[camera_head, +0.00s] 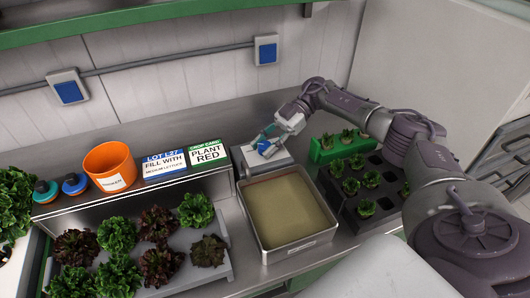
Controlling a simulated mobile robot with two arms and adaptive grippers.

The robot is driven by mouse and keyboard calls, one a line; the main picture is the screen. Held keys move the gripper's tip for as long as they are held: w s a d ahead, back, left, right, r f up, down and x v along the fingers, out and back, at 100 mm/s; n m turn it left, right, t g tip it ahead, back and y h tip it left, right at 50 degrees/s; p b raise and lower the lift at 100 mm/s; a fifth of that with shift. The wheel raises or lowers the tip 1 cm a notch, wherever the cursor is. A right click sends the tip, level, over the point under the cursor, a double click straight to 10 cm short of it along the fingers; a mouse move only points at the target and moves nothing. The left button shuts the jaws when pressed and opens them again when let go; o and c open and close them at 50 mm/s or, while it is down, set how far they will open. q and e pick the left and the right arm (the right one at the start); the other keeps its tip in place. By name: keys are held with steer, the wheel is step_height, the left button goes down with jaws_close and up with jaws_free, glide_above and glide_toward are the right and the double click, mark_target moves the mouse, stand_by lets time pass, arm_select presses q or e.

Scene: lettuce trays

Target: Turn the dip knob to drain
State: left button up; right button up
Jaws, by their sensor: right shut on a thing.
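The dip knob (264,148) is blue and sits on a light grey box (248,161) at the back of the counter. My right gripper (270,142) reaches in from the right, and its fingers are shut on the knob. The fingers partly hide the knob, and its exact turn angle is too small to tell. The metal dip tray (301,245) stands just in front of the box and holds a flat tan-brown surface. My left gripper is not in view.
A dark planting tray (352,216) with several seedlings and a green holder (321,155) stand to the right, under my arm. Left are an orange pot (108,160), two signs (163,166) (206,152), and several lettuces (196,210). Wall switches (68,90) are behind.

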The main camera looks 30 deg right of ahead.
steer(key=shift+n+g, duration=0.3)
steer(key=shift+g, duration=0.1)
steer(key=shift+r, duration=0.1)
steer(key=o, duration=1.2)
steer(key=shift+c, duration=0.2)
steer(key=v, duration=0.7)
steer(key=shift+d, duration=0.2)
steer(key=shift+w+r, duration=0.1)
